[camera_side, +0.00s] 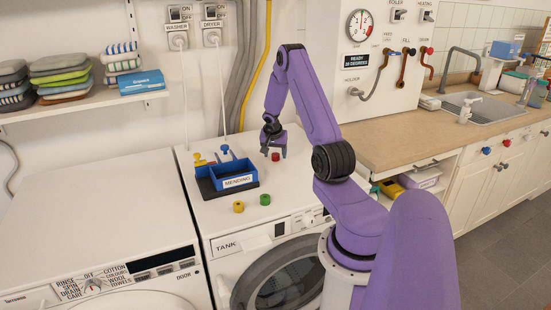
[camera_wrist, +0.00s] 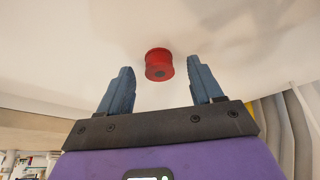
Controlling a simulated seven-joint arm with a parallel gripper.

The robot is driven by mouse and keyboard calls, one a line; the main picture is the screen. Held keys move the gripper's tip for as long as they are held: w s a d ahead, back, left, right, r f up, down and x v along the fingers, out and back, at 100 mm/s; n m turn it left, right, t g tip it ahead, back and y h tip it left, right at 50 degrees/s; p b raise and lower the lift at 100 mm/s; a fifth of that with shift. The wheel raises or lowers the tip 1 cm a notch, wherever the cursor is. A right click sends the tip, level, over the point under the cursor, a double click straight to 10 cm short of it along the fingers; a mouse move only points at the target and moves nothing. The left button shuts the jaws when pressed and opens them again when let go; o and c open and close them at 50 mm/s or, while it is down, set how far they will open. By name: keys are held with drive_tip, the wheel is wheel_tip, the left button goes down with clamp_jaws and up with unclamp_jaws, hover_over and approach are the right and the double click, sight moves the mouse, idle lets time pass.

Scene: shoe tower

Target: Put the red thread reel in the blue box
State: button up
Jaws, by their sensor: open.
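The red thread reel (camera_side: 276,157) stands on the white machine top, to the right of the blue box. In the wrist view the red reel (camera_wrist: 159,64) shows ahead of the fingertips, in line with the gap between them. My gripper (camera_side: 274,151) is open and empty, close above or beside the reel; the side view does not settle which. Its two blue-grey fingers (camera_wrist: 160,82) are spread apart in the wrist view. The blue box (camera_side: 236,181) has a white label reading MENDING and sits on the machine top at left. Its floor is partly hidden by its walls.
A yellow reel (camera_side: 238,207) and a green reel (camera_side: 265,199) stand in front of the box. The machine top right of the green reel is clear.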

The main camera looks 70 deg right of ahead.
drive_tip(key=shift+d+f, duration=0.15)
drive_tip(key=shift+f, duration=0.2)
drive_tip(key=c, duration=1.2)
drive_tip(key=shift+r, duration=0.1)
